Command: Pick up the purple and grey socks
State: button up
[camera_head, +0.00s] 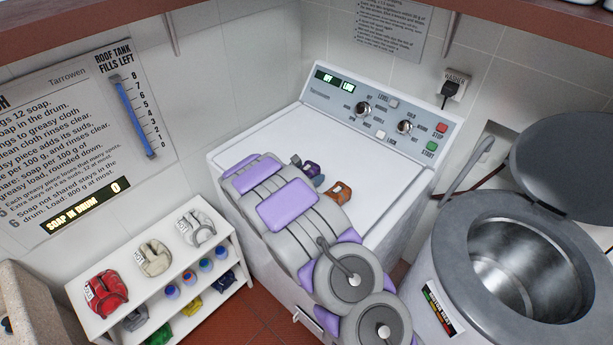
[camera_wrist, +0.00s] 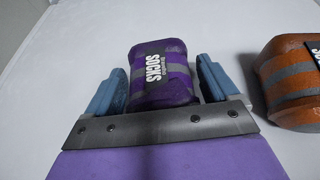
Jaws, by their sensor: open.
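The purple and grey socks (camera_wrist: 160,90) are a rolled bundle with a black "SOCKS" label, lying on the white washer top. In the wrist view they sit between the two blue fingers of my gripper (camera_wrist: 161,72). The gripper is open, with a finger on either side of the bundle; I cannot tell whether either finger touches it. In the head view the socks (camera_head: 312,169) show as a small dark purple lump just beyond my gripper, partly hidden by my arm.
An orange and grey bundle (camera_wrist: 292,85) lies close to the right of the socks, and also shows in the head view (camera_head: 340,192). The washer's control panel (camera_head: 380,110) rises behind. A shelf (camera_head: 180,262) with several bundles stands left; an open steel drum (camera_head: 530,270) stands right.

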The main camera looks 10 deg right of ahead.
jog(key=c, duration=1.2)
